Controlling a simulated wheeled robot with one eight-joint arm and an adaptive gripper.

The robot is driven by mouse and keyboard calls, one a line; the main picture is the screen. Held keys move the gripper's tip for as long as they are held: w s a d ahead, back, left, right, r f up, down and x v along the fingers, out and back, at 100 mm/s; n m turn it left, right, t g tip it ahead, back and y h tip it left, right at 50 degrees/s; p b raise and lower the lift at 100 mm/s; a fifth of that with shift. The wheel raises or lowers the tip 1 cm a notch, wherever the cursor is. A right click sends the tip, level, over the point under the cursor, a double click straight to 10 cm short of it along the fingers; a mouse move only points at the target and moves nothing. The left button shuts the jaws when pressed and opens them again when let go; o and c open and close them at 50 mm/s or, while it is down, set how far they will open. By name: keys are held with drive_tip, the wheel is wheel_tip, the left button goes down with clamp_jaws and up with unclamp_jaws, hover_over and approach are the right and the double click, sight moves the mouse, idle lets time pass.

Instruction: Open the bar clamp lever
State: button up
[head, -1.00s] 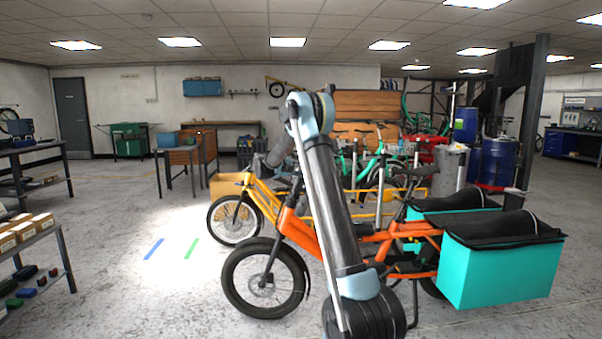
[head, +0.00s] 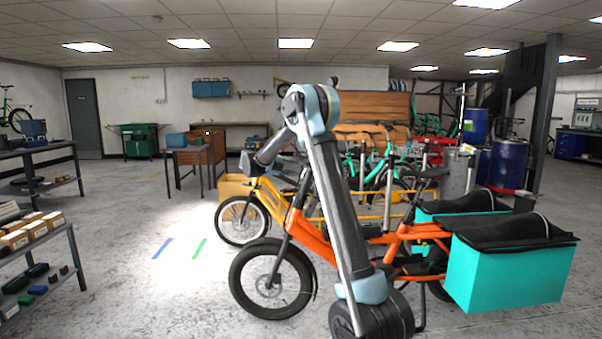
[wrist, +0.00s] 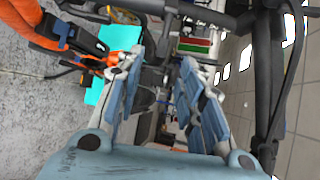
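The orange cargo bike (head: 315,240) stands in front of me, its front wheel to the left. My arm crosses its frame and hides part of its handlebar area in the head view. In the wrist view, my gripper (wrist: 162,57) is open, its two grey-blue fingers apart with nothing held between them. An orange bike tube with a dark clamp-like fitting (wrist: 58,30) lies left of the fingers, and dark bar parts (wrist: 190,12) pass beyond the fingertips. I cannot make out the bar clamp lever for certain. My gripper is mostly hidden in the head view.
A yellow bike (head: 250,200) stands close behind the orange one. Turquoise crates (head: 505,272) sit at the orange bike's rear. A shelf with boxes (head: 30,232) stands at left. Floor with blue (head: 162,248) and green stripes left of the bikes is free.

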drive_tip(key=shift+v, duration=0.8)
drive_tip(key=shift+c, duration=0.6)
